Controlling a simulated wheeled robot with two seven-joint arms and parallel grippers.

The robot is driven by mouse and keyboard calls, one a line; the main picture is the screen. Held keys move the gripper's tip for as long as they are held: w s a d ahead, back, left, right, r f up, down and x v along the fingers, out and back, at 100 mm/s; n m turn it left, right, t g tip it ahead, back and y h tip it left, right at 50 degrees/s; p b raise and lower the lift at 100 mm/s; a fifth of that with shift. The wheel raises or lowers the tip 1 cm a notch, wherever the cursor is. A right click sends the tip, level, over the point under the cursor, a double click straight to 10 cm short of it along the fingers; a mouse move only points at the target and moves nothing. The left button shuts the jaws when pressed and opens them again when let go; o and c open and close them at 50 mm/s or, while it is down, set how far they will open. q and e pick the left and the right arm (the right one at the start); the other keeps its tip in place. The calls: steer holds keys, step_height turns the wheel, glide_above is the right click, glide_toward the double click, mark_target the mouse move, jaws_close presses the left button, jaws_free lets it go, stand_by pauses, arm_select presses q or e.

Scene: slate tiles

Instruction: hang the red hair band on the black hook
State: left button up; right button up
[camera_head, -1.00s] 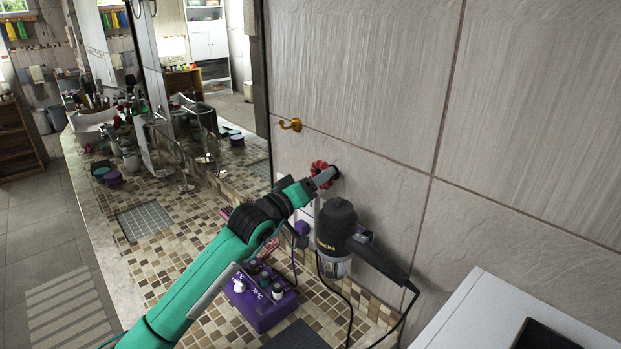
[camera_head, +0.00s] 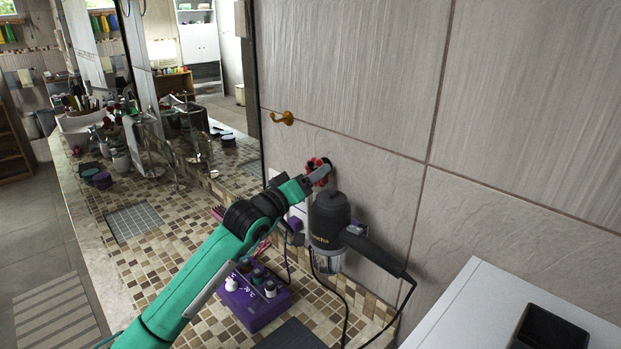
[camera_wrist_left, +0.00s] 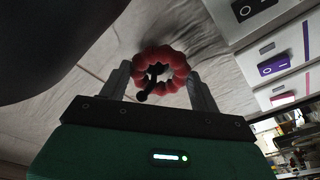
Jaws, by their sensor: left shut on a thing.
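The red hair band (camera_head: 313,163) is a puffy ring held against the grey tiled wall by my left gripper (camera_head: 318,172). In the left wrist view the band (camera_wrist_left: 166,57) sits between the two fingers of my left gripper (camera_wrist_left: 163,88), which are shut on it. The black hook (camera_wrist_left: 152,82) shows in the band's hole there, its rounded tip pointing towards the camera and overlapping the band's lower rim. The band appears to be around the hook. In the head view the black hook is largely hidden by the band and fingers. My right gripper is not in view.
A gold hook (camera_head: 283,118) is on the wall, up and left of the band. A black hair dryer (camera_head: 328,220) hangs just below my gripper, its cord trailing down. A purple box with bottles (camera_head: 255,305) stands on the mosaic counter (camera_head: 180,258). A white cabinet (camera_head: 480,310) is at lower right.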

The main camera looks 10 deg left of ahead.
arm_select(q)
steer(key=o, duration=1.1)
steer(key=b+v, duration=0.5)
steer(key=v, duration=0.8)
steer(key=shift+s+a+b, duration=0.2)
steer(key=shift+s+b, duration=0.15)
steer(key=shift+b, duration=0.05)
steer(key=shift+r, duration=0.15)
